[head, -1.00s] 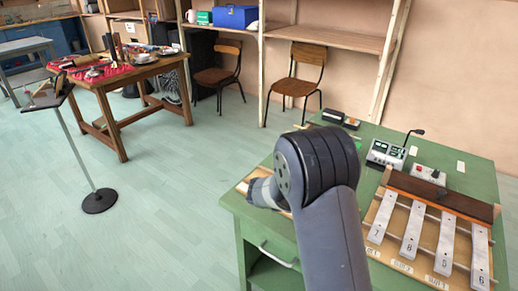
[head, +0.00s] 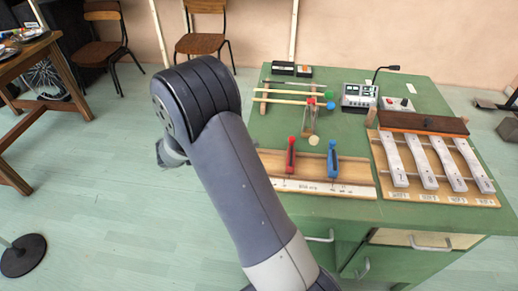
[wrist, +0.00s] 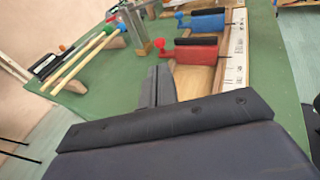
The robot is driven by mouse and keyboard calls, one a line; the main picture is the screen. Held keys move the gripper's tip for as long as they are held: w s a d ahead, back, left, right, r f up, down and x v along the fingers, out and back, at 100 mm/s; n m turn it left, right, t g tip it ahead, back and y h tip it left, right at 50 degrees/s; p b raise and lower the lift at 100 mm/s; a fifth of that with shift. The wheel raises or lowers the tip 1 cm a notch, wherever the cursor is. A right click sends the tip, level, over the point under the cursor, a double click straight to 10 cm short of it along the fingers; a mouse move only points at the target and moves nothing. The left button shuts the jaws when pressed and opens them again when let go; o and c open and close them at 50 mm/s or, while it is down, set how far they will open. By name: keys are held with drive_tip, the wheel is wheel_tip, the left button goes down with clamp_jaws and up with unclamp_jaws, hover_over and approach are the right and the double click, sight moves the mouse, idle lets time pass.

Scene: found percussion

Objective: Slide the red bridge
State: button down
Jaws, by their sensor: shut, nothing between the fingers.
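The red bridge (head: 291,155) stands upright near the left of a wooden board with a white scale strip (head: 345,190). A blue bridge (head: 333,160) stands to its right on the same board. In the wrist view the red bridge (wrist: 197,54) lies beyond my fingertips, up and to the right. My gripper (wrist: 158,84) is shut and empty, apart from the bridge. In the head view my gripper (head: 171,153) is left of the green table, mostly hidden behind my arm.
Mallets (head: 288,98) lie on wooden rests behind the board. Numbered metal bars (head: 420,160) on a wooden frame fill the table's right. Bare green table (head: 275,130) shows behind the board.

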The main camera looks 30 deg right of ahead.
sight(292, 141)
drive_tip(key=x, duration=0.9)
drive_tip(key=shift+d+f, duration=0.1)
drive_tip(key=shift+d, duration=0.15)
drive_tip(key=shift+s+d, duration=0.35)
drive_tip(key=shift+d, duration=0.35)
drive_tip(key=shift+s, duration=0.15)
